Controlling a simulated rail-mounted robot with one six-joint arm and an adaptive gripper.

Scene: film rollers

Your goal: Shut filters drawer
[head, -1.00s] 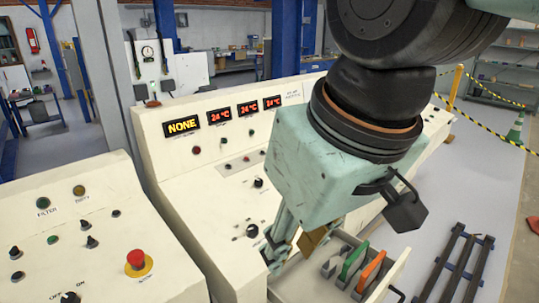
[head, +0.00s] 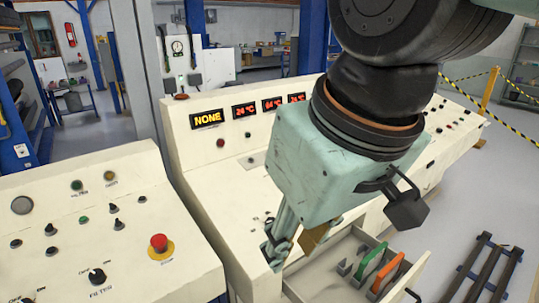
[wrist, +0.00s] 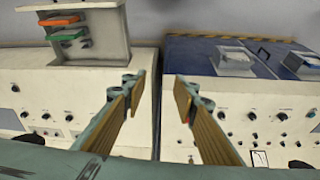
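The filters drawer (head: 420,272) is pulled out from the front of the cream console. Inside it an orange filter (head: 387,274) and a green filter (head: 371,258) stand upright in slots, with grey slot parts beside them. In the wrist view the open drawer (wrist: 117,45) shows at upper left with the orange filter (wrist: 60,20) and green filter (wrist: 67,35). My gripper (wrist: 157,80) is open and empty, its fingers well apart. In the head view my gripper (head: 290,250) is over the console side of the drawer. Whether it touches anything there is unclear.
A second panel (head: 110,230) with a red button (head: 159,243) stands at left. A dark rack (head: 485,270) lies on the floor at right.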

